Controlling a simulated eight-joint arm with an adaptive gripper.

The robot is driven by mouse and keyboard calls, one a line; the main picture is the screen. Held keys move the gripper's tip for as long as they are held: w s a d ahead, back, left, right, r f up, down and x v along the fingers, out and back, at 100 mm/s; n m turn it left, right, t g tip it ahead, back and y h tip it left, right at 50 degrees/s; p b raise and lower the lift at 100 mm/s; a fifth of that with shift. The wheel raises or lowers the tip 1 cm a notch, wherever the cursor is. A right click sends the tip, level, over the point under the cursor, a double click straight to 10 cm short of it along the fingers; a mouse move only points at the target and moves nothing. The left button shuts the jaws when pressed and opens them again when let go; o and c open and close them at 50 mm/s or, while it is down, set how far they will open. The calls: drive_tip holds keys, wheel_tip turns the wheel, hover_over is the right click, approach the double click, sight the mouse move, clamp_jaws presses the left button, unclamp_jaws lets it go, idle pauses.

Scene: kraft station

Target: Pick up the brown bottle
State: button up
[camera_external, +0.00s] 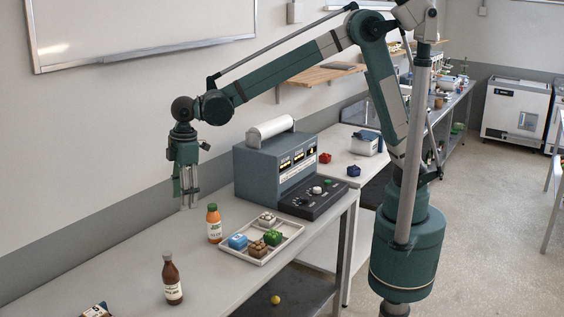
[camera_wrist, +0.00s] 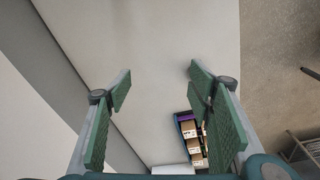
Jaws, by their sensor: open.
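The brown bottle (camera_external: 172,280) stands upright on the grey table (camera_external: 125,292), toward its near end, with a dark cap and a pale label. My gripper (camera_external: 188,203) hangs above the table, fingers down, farther back than the bottle and apart from it. In the wrist view, the two green-padded fingers of my gripper (camera_wrist: 160,112) are spread wide with nothing between them. I cannot make out the brown bottle in the wrist view.
An orange bottle with a green cap (camera_external: 214,226) stands near my gripper. Beside it is a pale tray (camera_external: 256,258) holding several small coloured items. A grey machine (camera_external: 272,165) stands behind. A small box (camera_external: 96,310) lies at the bottom edge. The wall borders the table's left side.

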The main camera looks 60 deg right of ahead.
sight(170, 263)
drive_tip(key=s+a+f+n+p, duration=0.1)
drive_tip(key=s+a+f, duration=0.1)
drive_tip(key=a, duration=0.3)
drive_tip(key=s+a+f+n+p, duration=0.1)
drive_tip(key=s+a+f, duration=0.1)
drive_tip(key=s+a, duration=0.1)
drive_tip(key=s+a+f+p, duration=0.1)
drive_tip(key=s+a+f, duration=0.1)
drive_tip(key=a, duration=0.4)
drive_tip(key=shift+s+a+f+n+g+h, duration=0.15)
drive_tip(key=shift+a+n+g+h, duration=0.2)
drive_tip(key=shift+n+g+h, duration=0.05)
drive_tip(key=f, duration=0.8)
drive_tip(key=shift+s+a, duration=0.2)
drive_tip(key=shift+a, duration=0.05)
drive_tip(key=shift+f, duration=0.5)
drive_tip(key=shift+f, duration=1.3)
drive_tip(key=shift+w+a+f+p, duration=0.1)
drive_tip(key=shift+f+p, duration=0.1)
drive_tip(key=shift+f, duration=1.1)
drive_tip(key=shift+w+a+f+p, duration=0.1)
drive_tip(key=shift+f+p, duration=0.1)
drive_tip(key=shift+f, duration=1.1)
